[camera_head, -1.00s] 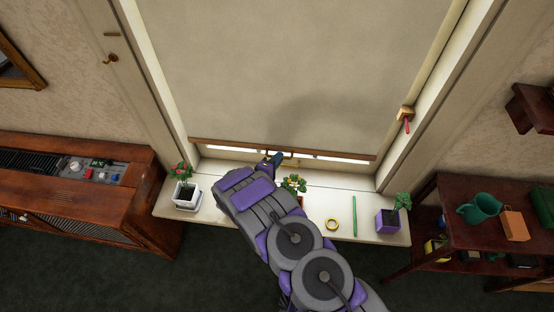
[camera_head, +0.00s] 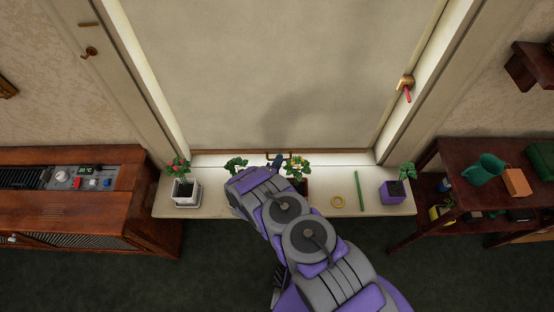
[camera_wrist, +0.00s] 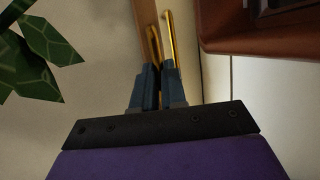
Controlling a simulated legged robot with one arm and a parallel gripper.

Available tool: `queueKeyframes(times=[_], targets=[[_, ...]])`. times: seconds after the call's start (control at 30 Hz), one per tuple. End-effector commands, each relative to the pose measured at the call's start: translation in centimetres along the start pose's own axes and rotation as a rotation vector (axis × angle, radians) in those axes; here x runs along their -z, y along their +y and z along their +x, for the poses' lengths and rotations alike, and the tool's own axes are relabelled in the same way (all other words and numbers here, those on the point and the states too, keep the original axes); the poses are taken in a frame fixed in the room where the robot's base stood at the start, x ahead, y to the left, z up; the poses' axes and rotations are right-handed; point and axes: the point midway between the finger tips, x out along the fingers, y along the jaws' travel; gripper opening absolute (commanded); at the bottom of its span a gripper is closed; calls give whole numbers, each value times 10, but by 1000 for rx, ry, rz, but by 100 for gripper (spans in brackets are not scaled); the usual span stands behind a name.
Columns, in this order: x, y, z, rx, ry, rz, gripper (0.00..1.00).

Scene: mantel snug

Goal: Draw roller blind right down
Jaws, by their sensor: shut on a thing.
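The beige roller blind (camera_head: 270,75) covers the window almost to the windowsill (camera_head: 225,205). Its brown bottom bar (camera_head: 220,151) lies just above the back of the sill; I cannot tell whether it touches. A brass pull handle (camera_head: 291,156) is at the middle of the bar. My gripper (camera_head: 276,162) is at this handle, partly hidden by my arm. In the wrist view, my gripper's blue-grey fingers (camera_wrist: 158,80) are shut on the brass handle (camera_wrist: 153,45), with the wooden bar (camera_wrist: 147,22) behind.
Potted plants stand on the sill: a white pot (camera_head: 187,193), a purple pot (camera_head: 392,191) and plants close beside my arm (camera_head: 296,168). A yellow ring (camera_head: 338,201) and a green stick (camera_head: 360,190) lie right. A wooden cabinet (camera_head: 70,205) and shelf (camera_head: 440,170) flank the window.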

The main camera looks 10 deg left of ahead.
Motion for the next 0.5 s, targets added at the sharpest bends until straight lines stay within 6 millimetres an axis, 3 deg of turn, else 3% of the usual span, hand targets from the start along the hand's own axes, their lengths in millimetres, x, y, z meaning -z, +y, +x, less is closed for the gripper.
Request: queueKeyframes(times=[0.03, 0.27, 0.3, 0.5], targets=[[-7, -6, 1, 6, -20, -4, 0], [-6, -10, 1, 12, -24, -13, 0], [-6, -10, 1, 13, -23, -13, 13], [-7, -9, 1, 12, -20, -10, 32]])
